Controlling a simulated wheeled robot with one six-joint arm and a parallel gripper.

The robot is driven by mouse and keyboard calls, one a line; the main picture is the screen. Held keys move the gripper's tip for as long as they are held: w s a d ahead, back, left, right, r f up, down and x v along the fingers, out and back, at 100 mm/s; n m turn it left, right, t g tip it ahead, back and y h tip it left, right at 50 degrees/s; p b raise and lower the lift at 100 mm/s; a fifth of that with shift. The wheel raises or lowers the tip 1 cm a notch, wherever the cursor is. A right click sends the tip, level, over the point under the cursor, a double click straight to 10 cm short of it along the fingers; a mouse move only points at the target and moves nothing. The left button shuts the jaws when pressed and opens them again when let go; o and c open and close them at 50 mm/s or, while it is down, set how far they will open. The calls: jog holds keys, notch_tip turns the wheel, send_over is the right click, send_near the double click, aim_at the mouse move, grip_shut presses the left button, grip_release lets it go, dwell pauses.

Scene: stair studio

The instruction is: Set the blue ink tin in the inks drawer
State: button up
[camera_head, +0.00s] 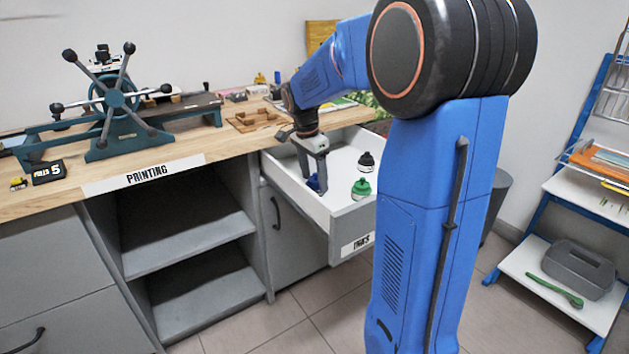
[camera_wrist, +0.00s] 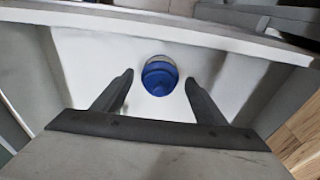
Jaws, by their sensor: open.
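The blue ink tin (camera_wrist: 160,76) stands on the white floor of the open inks drawer (camera_wrist: 85,60), between my gripper's fingertips with a gap on both sides in the wrist view. In the head view a small part of the blue tin (camera_head: 313,183) shows inside the drawer (camera_head: 352,222), low by the gripper. My gripper (camera_head: 319,178) reaches down into the drawer near its left wall. In the wrist view my gripper (camera_wrist: 158,85) is open, and its fingers do not touch the tin.
A black tin (camera_head: 366,162) and a green tin (camera_head: 361,188) stand in the drawer to the right of my gripper. The drawer's front bears the label INKS. A wooden counter (camera_head: 50,195) with a teal press (camera_head: 117,120) lies to the left. Open shelves (camera_head: 190,240) are below it.

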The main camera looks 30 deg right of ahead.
aim_at(310, 181)
notch_tip(310, 181, up, 11)
jog(key=a, duration=0.1)
jog(key=shift+a+f, duration=0.2)
jog(key=shift+a, duration=0.1)
jog(key=shift+s, duration=0.1)
dwell(0.3)
